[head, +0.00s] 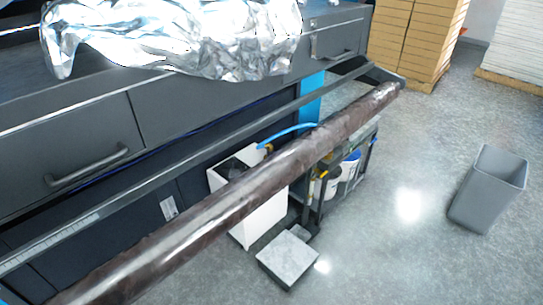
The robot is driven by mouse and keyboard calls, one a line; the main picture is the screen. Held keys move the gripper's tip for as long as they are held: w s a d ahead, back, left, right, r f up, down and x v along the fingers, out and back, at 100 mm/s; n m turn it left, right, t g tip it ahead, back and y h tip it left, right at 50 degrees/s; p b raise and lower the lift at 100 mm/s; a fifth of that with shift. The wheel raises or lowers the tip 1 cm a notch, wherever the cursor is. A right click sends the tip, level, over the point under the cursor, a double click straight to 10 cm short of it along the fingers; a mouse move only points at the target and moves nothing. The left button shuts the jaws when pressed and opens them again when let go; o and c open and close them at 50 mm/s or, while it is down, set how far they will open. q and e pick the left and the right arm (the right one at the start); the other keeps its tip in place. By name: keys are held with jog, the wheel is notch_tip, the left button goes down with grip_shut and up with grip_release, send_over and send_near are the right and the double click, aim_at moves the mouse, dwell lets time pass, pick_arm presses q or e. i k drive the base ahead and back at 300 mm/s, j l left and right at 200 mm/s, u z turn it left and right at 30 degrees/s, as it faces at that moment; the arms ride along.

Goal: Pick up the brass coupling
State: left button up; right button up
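A small brass-coloured piece (267,148) shows at the lower left end of a blue hose (290,132), over the top of a white box (262,218). It is too small to tell for sure whether it is the brass coupling. The long dark roller passes in front of the box and hides part of it. Neither of my grippers shows in the head view.
A long dark roller (215,215) crosses the view diagonally in front of the machine. Crumpled silver foil (170,38) lies on top of the machine. A low cart (345,180) holds white tubs. A grey bin (487,188) stands on open floor at right.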

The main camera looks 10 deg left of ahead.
aim_at(270, 150)
jog(key=i+l+u, duration=0.2)
jog(key=i+l, duration=0.6)
jog(key=i+l+u, duration=0.15)
jog(key=i+l, duration=0.65)
jog(key=l, duration=0.15)
